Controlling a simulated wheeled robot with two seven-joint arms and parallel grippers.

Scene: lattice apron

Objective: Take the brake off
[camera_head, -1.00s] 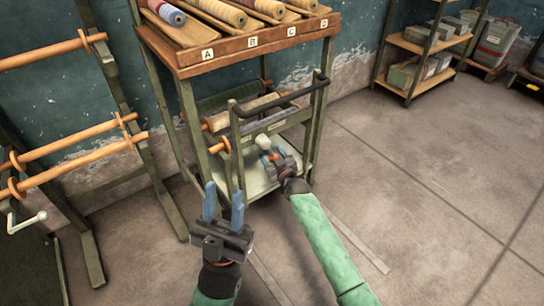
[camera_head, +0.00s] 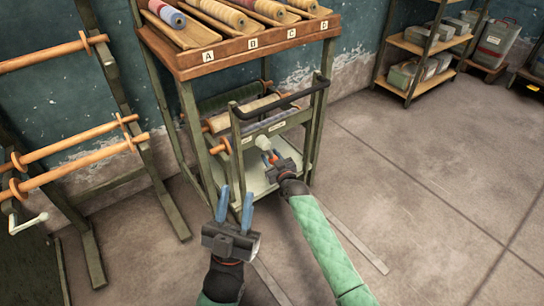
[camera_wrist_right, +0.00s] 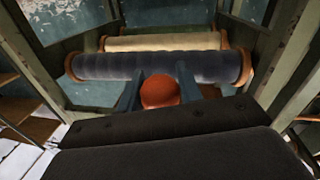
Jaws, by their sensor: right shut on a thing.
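A dark green cart (camera_head: 237,160) with a black push handle (camera_head: 285,94) stands under the lettered wooden rack. My right gripper (camera_head: 272,158) is low at the cart's front. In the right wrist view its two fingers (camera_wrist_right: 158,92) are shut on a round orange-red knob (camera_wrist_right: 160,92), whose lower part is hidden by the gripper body. A pale rounded piece (camera_head: 263,143) shows just beyond the fingertips; I cannot tell what it belongs to. My left gripper (camera_head: 235,200) is open and empty, in front of the cart.
The cart carries a dark fabric roll (camera_wrist_right: 150,65) and a cream roll (camera_wrist_right: 165,42). The lettered rack (camera_head: 255,52) holds several spools above. A frame with wooden bars (camera_head: 80,150) stands at left. Shelves (camera_head: 425,45) stand at back right. The floor (camera_head: 430,180) at right is clear.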

